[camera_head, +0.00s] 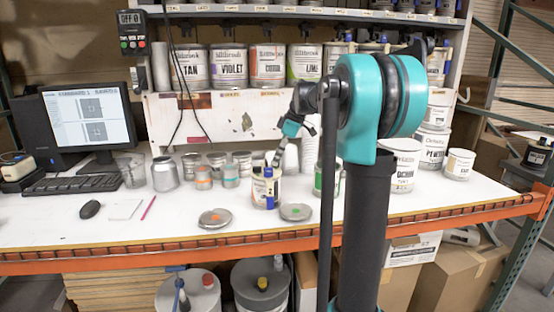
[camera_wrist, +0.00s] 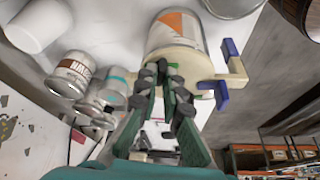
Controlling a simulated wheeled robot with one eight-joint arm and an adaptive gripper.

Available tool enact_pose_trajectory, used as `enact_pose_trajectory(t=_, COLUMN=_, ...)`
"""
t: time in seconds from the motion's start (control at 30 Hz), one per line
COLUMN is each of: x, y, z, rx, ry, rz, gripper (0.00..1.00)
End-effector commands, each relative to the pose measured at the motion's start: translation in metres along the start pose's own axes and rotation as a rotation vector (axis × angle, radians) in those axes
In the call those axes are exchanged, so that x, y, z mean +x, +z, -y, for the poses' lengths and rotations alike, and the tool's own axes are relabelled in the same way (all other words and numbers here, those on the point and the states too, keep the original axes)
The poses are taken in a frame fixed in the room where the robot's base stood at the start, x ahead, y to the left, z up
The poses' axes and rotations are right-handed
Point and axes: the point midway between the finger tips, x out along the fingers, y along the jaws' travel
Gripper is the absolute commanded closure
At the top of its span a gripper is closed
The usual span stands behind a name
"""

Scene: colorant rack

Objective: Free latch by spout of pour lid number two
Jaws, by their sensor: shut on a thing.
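A white can (camera_head: 265,192) with an orange patch stands on the bench under a cream pour lid with a blue latch at its front. In the wrist view the can (camera_wrist: 175,30) and the cream pour lid (camera_wrist: 195,62) are close up. One blue latch (camera_wrist: 210,95) and another blue piece (camera_wrist: 230,47) stick out at the lid's right side. My gripper (camera_head: 272,160) reaches down to the lid's top from behind. In the wrist view my gripper (camera_wrist: 162,77) is shut at the lid's edge; its black fingertips hide which part it grips.
Two loose round lids, one with an orange dot (camera_head: 215,218) and one with a green dot (camera_head: 296,212), lie in front. Small cans (camera_head: 203,177) stand to the left. A green-marked can (camera_head: 319,182) stands to the right, partly behind my arm.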

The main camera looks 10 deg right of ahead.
Motion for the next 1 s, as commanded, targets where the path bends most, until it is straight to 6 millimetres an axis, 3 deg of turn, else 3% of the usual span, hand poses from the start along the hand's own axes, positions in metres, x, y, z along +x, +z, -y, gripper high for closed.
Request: enact_pose_trajectory(t=1.0, x=0.0000, y=0.0000, z=-0.0004, rx=-0.069, ry=-0.028, rz=0.000, gripper=1.00)
